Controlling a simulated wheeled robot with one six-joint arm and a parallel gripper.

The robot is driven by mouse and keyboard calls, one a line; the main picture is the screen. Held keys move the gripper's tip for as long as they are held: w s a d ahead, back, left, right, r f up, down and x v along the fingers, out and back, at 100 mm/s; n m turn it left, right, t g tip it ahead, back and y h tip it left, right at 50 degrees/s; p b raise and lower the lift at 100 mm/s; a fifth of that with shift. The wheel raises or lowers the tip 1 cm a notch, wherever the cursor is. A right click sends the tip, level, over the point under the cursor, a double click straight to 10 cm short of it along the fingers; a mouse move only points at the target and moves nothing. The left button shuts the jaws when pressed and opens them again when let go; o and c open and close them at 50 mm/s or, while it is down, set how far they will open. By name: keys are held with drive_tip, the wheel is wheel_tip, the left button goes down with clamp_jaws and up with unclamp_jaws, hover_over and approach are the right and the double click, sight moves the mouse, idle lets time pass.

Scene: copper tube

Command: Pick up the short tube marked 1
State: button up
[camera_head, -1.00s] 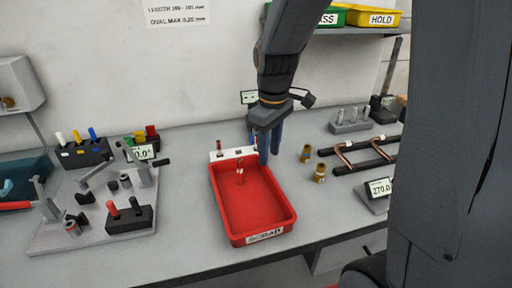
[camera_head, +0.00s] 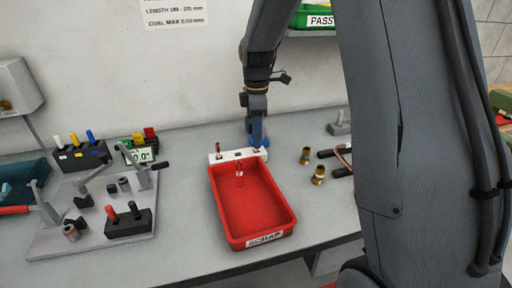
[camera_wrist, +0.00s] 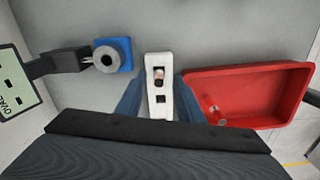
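The white block (camera_head: 238,156) stands behind the red scrap tray, with one short copper tube (camera_head: 219,149) upright at its left end. In the wrist view, the block (camera_wrist: 158,58) shows a short copper tube (camera_wrist: 158,77) end-on beside a dark square hole. I cannot read a number 1 on any tube. My gripper (camera_head: 257,134) is over the block's right end, pointing down. In the wrist view its blue fingers (camera_wrist: 161,101) are apart, one on each side of the block, with nothing visibly held. Whether the fingertips touch anything is unclear.
Another short tube (camera_head: 239,169) is in the red tray (camera_head: 285,200). A fixture plate (camera_head: 90,235) with clamps is at the left. A blue gauge part (camera_wrist: 113,54) is close to the block.

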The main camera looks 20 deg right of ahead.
drive_tip(key=shift+w+f+p, duration=0.1)
drive_tip(key=shift+f+p, duration=0.25)
drive_tip(key=shift+f, duration=1.15)
clamp_jaws()
